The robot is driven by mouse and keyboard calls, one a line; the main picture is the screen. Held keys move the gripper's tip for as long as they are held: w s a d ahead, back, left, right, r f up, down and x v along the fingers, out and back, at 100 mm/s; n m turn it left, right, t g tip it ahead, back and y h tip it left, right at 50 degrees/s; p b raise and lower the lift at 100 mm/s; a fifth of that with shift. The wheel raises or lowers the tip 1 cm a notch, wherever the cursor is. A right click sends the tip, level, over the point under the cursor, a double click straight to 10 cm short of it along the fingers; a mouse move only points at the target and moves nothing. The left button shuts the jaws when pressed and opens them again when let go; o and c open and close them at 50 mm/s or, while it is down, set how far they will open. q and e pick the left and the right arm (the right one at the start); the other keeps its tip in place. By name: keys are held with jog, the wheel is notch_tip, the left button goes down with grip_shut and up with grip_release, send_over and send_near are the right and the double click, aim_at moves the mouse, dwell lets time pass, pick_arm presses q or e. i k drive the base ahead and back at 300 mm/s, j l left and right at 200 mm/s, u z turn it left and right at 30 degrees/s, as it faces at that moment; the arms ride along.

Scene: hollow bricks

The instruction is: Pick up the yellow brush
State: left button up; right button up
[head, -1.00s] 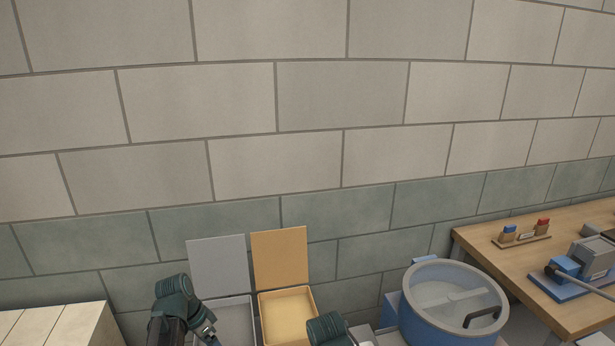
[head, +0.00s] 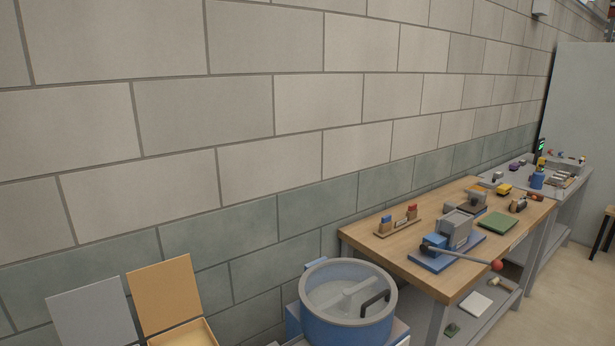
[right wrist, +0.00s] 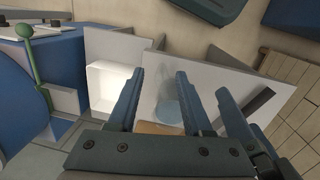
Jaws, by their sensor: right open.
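I cannot make out a brush for certain in either view. A small yellow item (head: 504,189) lies on the far part of the wooden workbench (head: 405,262) in the head view. Another yellow item (head: 541,161) stands on the grey bench behind it. Both are too small to tell whether one is the brush. My right gripper (right wrist: 162,82) shows in the right wrist view, open with nothing between its fingers, over pale panels and a white open box (right wrist: 101,88). It is far from the workbench. My left gripper is not in view.
A blue round drum with a clear lid (head: 349,304) stands before the workbench's near end. An open orange box (head: 167,294) and a grey panel (head: 93,317) are at lower left. A blue lever press (head: 446,246) and green pad (head: 497,222) occupy the bench.

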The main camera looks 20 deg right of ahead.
aim_at(502, 190)
jog(key=z, duration=1.95)
